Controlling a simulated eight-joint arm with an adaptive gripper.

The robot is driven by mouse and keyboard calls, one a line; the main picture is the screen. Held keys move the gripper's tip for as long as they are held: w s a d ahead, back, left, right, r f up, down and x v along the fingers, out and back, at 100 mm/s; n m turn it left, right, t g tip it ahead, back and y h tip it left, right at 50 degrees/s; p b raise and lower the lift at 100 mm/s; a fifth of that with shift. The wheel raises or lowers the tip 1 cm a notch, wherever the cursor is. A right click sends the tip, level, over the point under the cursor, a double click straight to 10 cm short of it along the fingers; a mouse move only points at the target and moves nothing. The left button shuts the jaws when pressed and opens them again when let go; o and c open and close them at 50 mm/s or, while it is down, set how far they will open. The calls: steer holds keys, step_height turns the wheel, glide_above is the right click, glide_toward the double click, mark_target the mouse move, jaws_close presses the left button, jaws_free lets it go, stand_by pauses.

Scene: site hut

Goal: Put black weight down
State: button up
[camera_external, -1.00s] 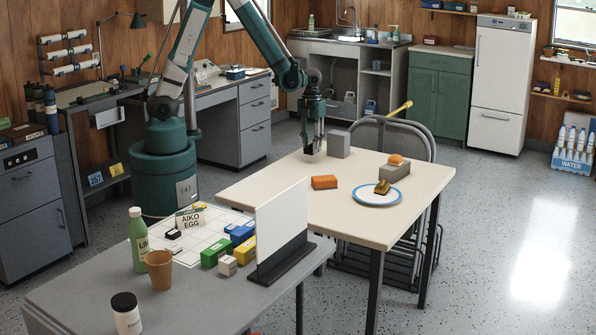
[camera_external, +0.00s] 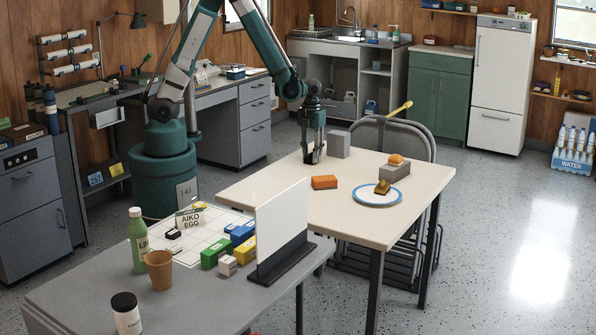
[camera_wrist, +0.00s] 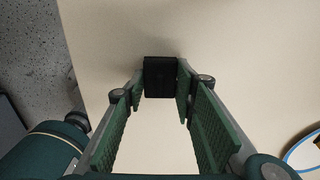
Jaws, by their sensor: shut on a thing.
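The black weight (camera_wrist: 160,77) is a dark block between the fingertips of my gripper (camera_wrist: 161,84) in the wrist view. The gripper is shut on it, with one green finger on each side. In the external view my gripper (camera_external: 313,158) points straight down at the far left part of the cream table (camera_external: 262,192). Its fingertips are at or just above the tabletop. The weight is hard to make out among the fingers there, and I cannot tell whether it touches the table.
A grey block (camera_external: 337,144) stands just right of my gripper. An orange block (camera_external: 324,182) lies nearer the front. A blue-rimmed plate (camera_external: 366,197) and another grey block (camera_external: 389,171) with an orange item on top are to the right. A white upright panel (camera_external: 283,224) stands on the nearer grey table.

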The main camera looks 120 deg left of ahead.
steer(key=shift+f, duration=0.15)
steer(key=o, duration=1.1)
steer(key=shift+r, duration=0.25)
steer(key=shift+r+p, duration=1.2)
steer(key=shift+r, duration=4.75)
